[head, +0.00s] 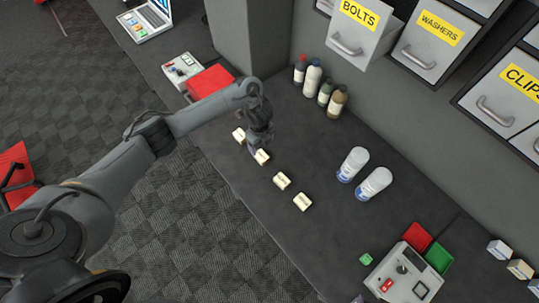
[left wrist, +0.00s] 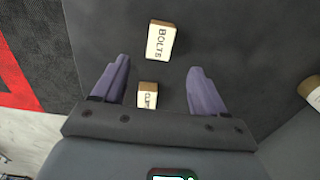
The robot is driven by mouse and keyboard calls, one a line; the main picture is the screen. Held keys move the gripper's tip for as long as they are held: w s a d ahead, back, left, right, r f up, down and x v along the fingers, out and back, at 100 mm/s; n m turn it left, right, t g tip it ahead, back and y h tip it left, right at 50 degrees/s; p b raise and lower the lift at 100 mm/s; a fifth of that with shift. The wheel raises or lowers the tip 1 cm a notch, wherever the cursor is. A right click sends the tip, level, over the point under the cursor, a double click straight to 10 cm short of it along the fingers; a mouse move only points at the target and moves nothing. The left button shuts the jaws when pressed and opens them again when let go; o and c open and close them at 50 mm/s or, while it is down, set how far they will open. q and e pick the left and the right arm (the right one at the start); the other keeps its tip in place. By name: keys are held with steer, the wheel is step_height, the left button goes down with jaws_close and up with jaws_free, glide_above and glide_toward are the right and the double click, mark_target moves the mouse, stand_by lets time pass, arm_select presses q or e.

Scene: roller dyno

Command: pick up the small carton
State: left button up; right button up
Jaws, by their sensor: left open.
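Several small cream cartons lie in a row on the dark bench in the head view: one at the far end (head: 239,135), one by my gripper (head: 262,158), and two nearer ones (head: 282,181) (head: 303,201). My left gripper (head: 257,148) is open above the row, close to the second carton. In the left wrist view, a carton labelled BOLTS (left wrist: 161,40) lies just beyond the open fingertips (left wrist: 158,68). Another carton (left wrist: 148,96), its label partly cut off by the gripper body, lies lower, between the fingers. Nothing is held. My right gripper is not in view.
Two white canisters (head: 352,164) (head: 374,184) stand right of the row, and several bottles (head: 325,92) stand by the wall. A red bin (head: 210,80) is behind my arm. Labelled drawers (head: 362,30) overhang the bench. A control box (head: 404,276) sits at the near right.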

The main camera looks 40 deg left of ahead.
arm_select(q)
steer(key=b, duration=0.3)
glide_above(261, 156)
step_height(261, 156, down, 5)
steer(key=shift+f, duration=0.1)
steer(key=shift+w+f, duration=0.1)
steer(key=shift+f, duration=2.45)
